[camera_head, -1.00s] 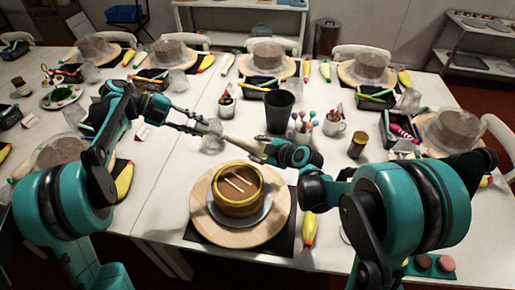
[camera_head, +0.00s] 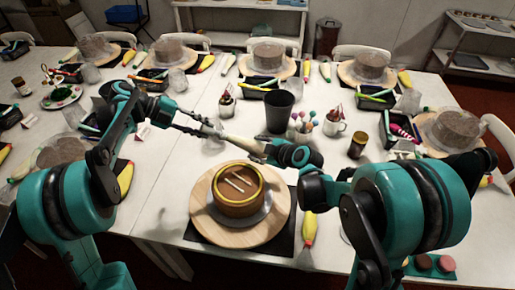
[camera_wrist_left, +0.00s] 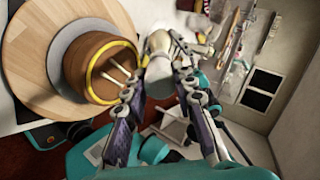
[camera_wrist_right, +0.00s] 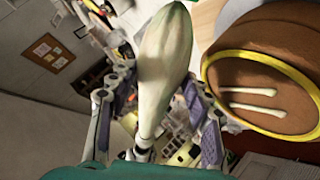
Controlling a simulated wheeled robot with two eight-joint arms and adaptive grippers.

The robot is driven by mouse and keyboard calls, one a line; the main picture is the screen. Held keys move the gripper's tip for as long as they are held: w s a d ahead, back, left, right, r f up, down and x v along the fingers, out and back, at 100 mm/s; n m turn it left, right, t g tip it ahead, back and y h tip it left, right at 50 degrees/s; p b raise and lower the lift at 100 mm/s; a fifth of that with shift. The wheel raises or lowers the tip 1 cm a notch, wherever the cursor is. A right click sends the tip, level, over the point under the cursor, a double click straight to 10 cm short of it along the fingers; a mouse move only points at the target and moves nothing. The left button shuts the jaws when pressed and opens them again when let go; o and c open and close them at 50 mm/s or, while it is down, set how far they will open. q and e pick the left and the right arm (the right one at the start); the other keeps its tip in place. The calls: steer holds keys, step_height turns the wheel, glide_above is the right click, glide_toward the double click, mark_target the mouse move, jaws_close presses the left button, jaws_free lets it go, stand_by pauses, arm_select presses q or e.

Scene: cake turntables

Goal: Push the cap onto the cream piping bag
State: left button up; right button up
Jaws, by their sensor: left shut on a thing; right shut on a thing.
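The cream piping bag (camera_head: 242,143) is pale and lies nearly level in the air between my two grippers, beyond the cake. My right gripper (camera_wrist_right: 155,95) is shut on its narrow part, and the wide end points away from the wrist. My left gripper (camera_head: 214,131) is at the wide end. In the left wrist view it is shut on a pale rounded piece (camera_wrist_left: 159,78), which looks like the cap. The cap and bag line up closely, but whether the cap is seated cannot be told. The fingers hide part of the joint.
A brown cake (camera_head: 238,190) with a yellow rim and two pale sticks sits on a wooden turntable (camera_head: 210,230) below the grippers. A black cup (camera_head: 279,112), a white mug (camera_head: 334,124) and a small jar (camera_head: 357,147) stand behind and to the right.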

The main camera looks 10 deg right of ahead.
arm_select(q)
steer(key=shift+x, duration=1.35)
stand_by(0.7)
steer(key=shift+v, duration=4.2)
steer(key=shift+d+f+n, duration=0.15)
steer(key=shift+d+f, duration=0.25)
steer(key=shift+d, duration=0.2)
steer(key=shift+d+f+n, duration=0.15)
steer(key=shift+d+f, duration=0.3)
steer(key=shift+d, duration=0.15)
steer(key=shift+d+f, duration=0.25)
steer(key=shift+d, duration=0.15)
steer(key=shift+d+f, duration=0.4)
steer(key=shift+d, duration=0.2)
